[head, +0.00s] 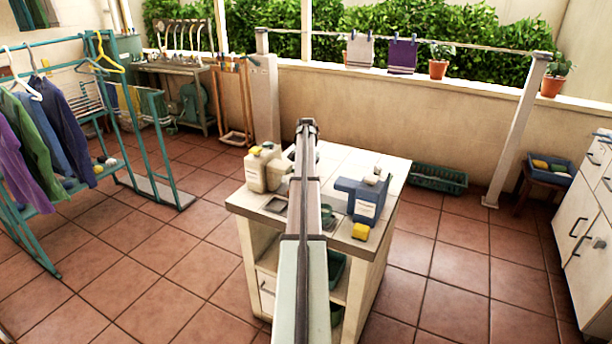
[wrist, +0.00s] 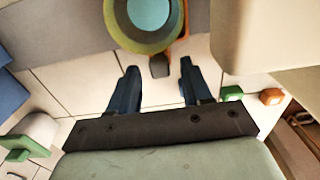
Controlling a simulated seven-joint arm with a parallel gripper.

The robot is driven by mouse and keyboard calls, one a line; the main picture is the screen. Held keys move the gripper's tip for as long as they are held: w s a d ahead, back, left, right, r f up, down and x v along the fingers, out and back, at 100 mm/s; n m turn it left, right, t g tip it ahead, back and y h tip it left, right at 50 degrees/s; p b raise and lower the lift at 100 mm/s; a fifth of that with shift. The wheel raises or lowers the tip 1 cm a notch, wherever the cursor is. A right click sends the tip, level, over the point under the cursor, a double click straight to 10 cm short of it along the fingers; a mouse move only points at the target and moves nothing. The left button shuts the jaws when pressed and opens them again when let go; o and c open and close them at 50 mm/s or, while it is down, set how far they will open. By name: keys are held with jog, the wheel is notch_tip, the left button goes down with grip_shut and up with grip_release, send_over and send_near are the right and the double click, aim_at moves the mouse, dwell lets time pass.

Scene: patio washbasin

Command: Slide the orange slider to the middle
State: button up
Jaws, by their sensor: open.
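My gripper (wrist: 159,78) is open in the wrist view, its two dark fingers apart above a white tiled top. Nothing is held between them. A small orange block (wrist: 271,97) lies right of the fingers, beside a small green block (wrist: 231,93); I cannot tell whether the orange one is the slider. A round green and yellow part with an orange edge (wrist: 184,32) is just beyond the fingertips, with a dark stub (wrist: 159,66) below it. In the head view my arm hides the middle of the tiled counter (head: 346,166), and my gripper cannot be made out.
Cream jugs (head: 256,172) stand at the counter's left and a blue container (head: 364,200) at its right, with a yellow block (head: 361,231) at the front edge. A clothes rack (head: 62,200) stands left, white cabinets (head: 592,230) right. Floor around the counter is mostly clear.

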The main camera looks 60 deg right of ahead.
jog(key=shift+f, duration=0.1)
grip_shut()
dwell(0.5)
